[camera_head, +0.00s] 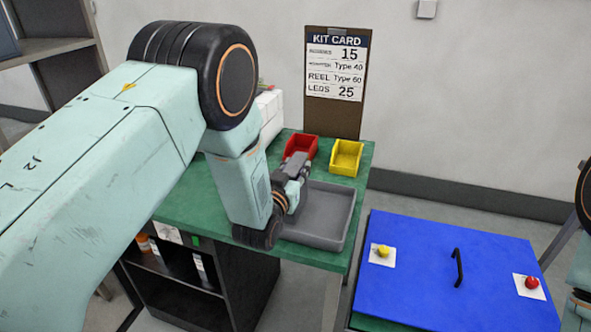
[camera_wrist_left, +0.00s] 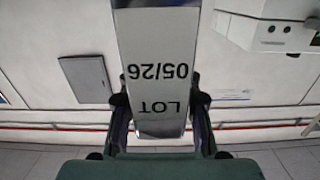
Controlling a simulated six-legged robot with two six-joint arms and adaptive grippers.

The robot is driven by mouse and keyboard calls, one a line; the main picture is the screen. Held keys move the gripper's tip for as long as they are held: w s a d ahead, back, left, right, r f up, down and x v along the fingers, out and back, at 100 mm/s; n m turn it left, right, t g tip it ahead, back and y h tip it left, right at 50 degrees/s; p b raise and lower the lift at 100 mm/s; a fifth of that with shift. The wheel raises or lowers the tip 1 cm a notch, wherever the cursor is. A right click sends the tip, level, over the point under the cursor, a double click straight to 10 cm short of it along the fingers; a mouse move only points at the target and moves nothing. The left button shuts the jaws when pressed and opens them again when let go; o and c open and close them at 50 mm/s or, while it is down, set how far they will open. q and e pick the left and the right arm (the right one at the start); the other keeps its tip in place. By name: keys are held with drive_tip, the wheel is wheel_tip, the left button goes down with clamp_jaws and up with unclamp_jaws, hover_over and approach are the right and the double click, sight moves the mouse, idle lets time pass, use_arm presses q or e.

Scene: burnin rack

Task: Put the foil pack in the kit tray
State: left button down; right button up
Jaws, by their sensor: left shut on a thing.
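My left gripper (camera_head: 292,178) is at the left back side of the grey kit tray (camera_head: 345,232) on the green bench; I cannot tell its exact height over the tray. In the left wrist view the gripper (camera_wrist_left: 160,105) is shut on the foil pack (camera_wrist_left: 158,45), a silvery strip with a white label reading "LOT 05/26", upside down in the picture. The pack runs out past the fingers to the top edge. In the head view I cannot make out the pack clearly. The visible part of the tray floor is bare. My right gripper is not in view.
A red bin (camera_head: 301,146) and a yellow bin (camera_head: 346,157) stand behind the tray. A kit card (camera_head: 336,68) on a board rises behind them. A blue panel (camera_head: 430,265) with a black handle, a yellow button and a red button lies to the right.

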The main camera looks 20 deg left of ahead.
use_arm(q)
drive_tip(key=shift+r, duration=0.2)
drive_tip(key=shift+f, duration=0.1)
drive_tip(key=c, duration=1.3)
unclamp_jaws()
drive_tip(key=shift+w+a+f, duration=0.15)
drive_tip(key=shift+w+f, duration=0.1)
drive_tip(key=shift+f, duration=0.1)
drive_tip(key=o, duration=0.3)
drive_tip(key=shift+s+r, duration=0.15)
drive_tip(key=shift+o, duration=0.3)
drive_tip(key=shift+s+d+r, duration=0.1)
drive_tip(key=shift+s+d, duration=0.05)
drive_tip(key=shift+d, duration=0.05)
drive_tip(key=shift+w+a, duration=0.15)
drive_tip(key=shift+w, duration=0.05)
drive_tip(key=s, duration=1.1)
drive_tip(key=s+a+f+g, duration=0.3)
drive_tip(key=s+f+g, duration=0.6)
drive_tip(key=s+f, duration=0.75)
drive_tip(key=s+f+g, duration=0.3)
drive_tip(key=s+g, duration=0.1)
drive_tip(key=s, duration=0.6)
drive_tip(key=s+f+g, duration=0.3)
drive_tip(key=s+g, duration=0.1)
drive_tip(key=s, duration=0.6)
drive_tip(key=shift+s+a+f+n+y, duration=0.3)
drive_tip(key=shift+s+a+f+n, duration=0.05)
drive_tip(key=shift+n, duration=0.05)
